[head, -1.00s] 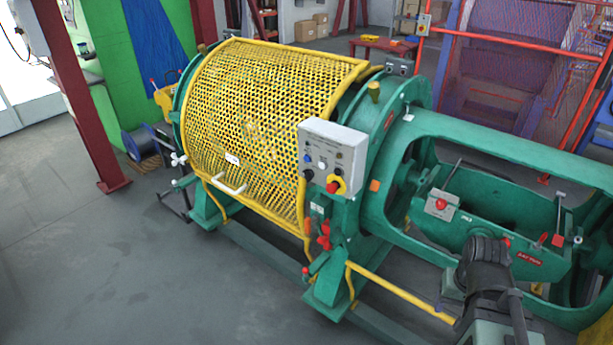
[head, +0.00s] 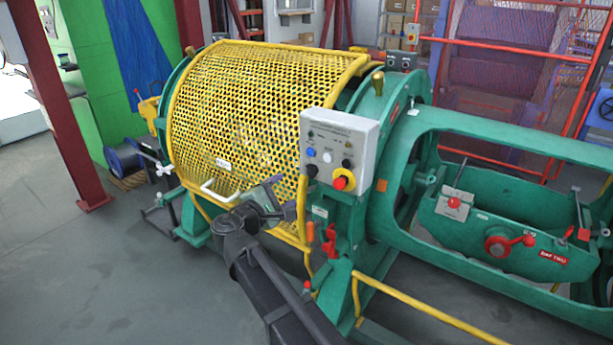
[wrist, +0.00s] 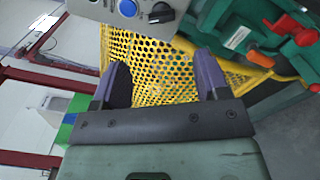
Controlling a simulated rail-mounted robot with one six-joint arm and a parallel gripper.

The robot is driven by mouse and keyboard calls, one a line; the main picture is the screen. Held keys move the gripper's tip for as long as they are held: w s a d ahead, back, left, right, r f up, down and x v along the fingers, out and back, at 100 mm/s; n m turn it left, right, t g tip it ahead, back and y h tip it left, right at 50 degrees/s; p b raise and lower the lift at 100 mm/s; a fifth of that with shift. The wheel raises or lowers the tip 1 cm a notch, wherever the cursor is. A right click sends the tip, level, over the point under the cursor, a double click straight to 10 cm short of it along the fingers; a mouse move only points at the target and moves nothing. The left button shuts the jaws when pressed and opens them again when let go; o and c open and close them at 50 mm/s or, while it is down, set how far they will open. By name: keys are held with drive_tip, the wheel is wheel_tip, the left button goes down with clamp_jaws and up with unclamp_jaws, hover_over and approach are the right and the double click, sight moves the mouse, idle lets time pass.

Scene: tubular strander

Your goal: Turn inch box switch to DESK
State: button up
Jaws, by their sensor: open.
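The inch box (head: 339,150) is a light grey control box on the green machine, just right of the yellow mesh guard. Its face carries a blue button, a white button, black knobs and a red mushroom button on a yellow plate. A black selector switch (wrist: 161,13) shows at the top of the wrist view, beside the blue button (wrist: 127,8). I cannot read its label or setting. My gripper (head: 280,196) is left of and below the box, in front of the guard. In the wrist view my gripper (wrist: 163,64) has its fingers apart with nothing between them.
The yellow mesh guard (head: 250,110) with its white handle (head: 220,190) lies close behind my gripper. Red levers (head: 329,240) and a yellow pipe (head: 425,306) sit below the box. The floor at the left is open.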

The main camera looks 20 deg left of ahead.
sight(309, 173)
drive_tip(key=x, duration=1.1)
drive_tip(key=shift+d+f, duration=0.1)
drive_tip(key=c, duration=0.9)
